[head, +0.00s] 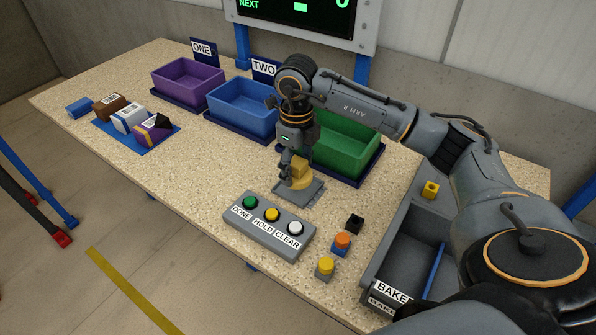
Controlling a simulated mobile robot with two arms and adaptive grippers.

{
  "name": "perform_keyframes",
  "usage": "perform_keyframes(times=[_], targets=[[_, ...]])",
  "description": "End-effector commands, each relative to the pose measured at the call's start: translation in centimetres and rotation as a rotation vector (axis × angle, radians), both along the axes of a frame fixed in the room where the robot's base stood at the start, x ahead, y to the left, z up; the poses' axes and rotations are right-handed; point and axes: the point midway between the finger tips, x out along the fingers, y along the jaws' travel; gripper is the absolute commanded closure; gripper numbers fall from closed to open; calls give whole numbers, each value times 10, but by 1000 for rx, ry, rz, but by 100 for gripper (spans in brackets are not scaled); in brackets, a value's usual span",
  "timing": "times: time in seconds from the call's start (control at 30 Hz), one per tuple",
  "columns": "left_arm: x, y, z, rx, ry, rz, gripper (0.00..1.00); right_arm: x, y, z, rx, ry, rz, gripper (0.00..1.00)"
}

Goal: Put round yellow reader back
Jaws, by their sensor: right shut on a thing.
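The round yellow reader (302,183) is at the middle of the table, with a block-like yellow upper part and a rounded base. It is over a flat grey square pad (312,195); I cannot tell whether it touches the pad. My right gripper (294,172) points down from above and is shut on the reader's upper part. The fingers partly hide the reader. My left gripper is not in view.
A button box (268,235) marked DONE, HOLD, CLEAR stands in front of the pad. Purple (188,84), blue (242,108) and green (345,140) bins line the back. Small blocks (341,243) and a grey BAKE tray (375,265) are at right. Boxes on a blue mat (118,138) are at left.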

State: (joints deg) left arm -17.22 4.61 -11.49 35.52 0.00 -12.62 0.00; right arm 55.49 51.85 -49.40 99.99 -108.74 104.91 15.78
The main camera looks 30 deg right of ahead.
Motion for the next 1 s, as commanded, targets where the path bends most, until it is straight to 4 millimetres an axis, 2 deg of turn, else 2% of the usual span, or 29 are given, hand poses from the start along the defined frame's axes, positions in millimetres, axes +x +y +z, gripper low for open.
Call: perform_keyframes(times=[0.1, 0.4, 0.5, 0.6, 1.0], targets=[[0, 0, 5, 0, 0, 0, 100, 11, -8, -16, 1, 2, -1, 59], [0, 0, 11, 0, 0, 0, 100, 26, -21, -40, 1, 0, -2, 59], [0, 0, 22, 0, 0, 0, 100, 24, -20, -53, 2, 4, 1, 59], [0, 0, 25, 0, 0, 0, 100, 25, -20, -63, 1, 0, 0, 59], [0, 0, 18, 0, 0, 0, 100, 25, -20, -70, 1, -2, 1, 59]])
